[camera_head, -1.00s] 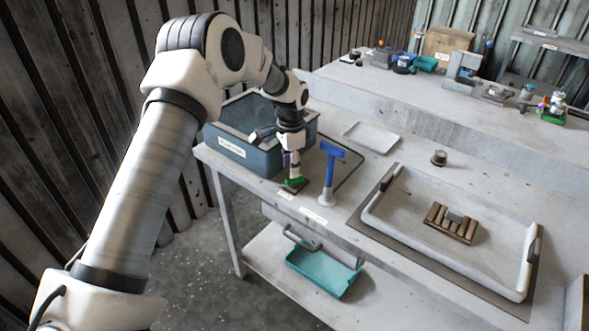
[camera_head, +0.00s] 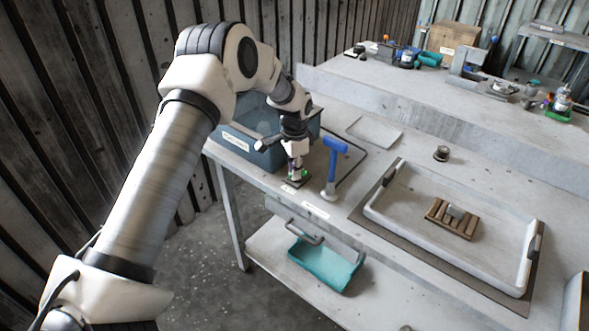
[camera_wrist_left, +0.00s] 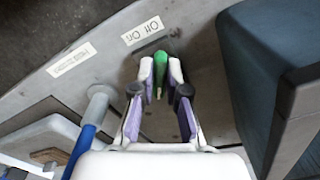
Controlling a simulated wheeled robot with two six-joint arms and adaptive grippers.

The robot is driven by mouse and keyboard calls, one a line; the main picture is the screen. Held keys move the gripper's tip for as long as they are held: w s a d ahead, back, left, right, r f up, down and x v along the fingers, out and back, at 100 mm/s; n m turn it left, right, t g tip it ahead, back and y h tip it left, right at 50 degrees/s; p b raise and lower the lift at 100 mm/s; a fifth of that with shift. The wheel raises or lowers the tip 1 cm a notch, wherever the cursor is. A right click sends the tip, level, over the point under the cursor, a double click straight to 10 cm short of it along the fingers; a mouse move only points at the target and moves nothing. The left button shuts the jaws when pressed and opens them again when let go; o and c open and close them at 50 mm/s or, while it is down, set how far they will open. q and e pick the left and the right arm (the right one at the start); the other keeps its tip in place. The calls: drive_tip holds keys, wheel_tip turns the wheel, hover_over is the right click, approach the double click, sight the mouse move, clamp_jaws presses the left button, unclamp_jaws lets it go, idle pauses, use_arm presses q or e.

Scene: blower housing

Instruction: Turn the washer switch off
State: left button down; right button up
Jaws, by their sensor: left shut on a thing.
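The washer switch (camera_wrist_left: 160,68) is a small green lever on a dark base near the table's front edge. A white "Off On" label (camera_wrist_left: 143,31) lies just in front of it. In the head view the green of the switch (camera_head: 301,180) shows at the fingertips, largely hidden by my left gripper (camera_head: 296,174). In the left wrist view my left gripper (camera_wrist_left: 161,72) has its purple-lined fingers on both sides of the green lever, shut on it. I cannot tell which way the lever is set. My right gripper is not in view.
A blue-grey bin (camera_head: 233,142) stands close beside the gripper. A white tray (camera_head: 388,228) holding a wooden rack (camera_head: 452,219) lies farther right. A teal pan (camera_head: 325,268) is on the lower shelf.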

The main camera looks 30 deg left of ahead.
use_arm(q)
drive_tip(key=shift+n, duration=0.4)
drive_tip(key=n+p, duration=0.2)
drive_tip(key=n, duration=0.2)
drive_tip(key=shift+d, duration=0.2)
drive_tip(key=n+p, duration=0.1)
drive_tip(key=n, duration=0.3)
drive_tip(key=shift+d, duration=0.1)
drive_tip(key=shift+d+n+p, duration=0.1)
drive_tip(key=shift+n+p, duration=0.5)
drive_tip(key=shift+n, duration=0.9)
drive_tip(key=c, duration=1.2)
unclamp_jaws()
drive_tip(key=shift+f, duration=0.1)
drive_tip(key=shift+w+f, duration=0.1)
drive_tip(key=shift+w, duration=0.1)
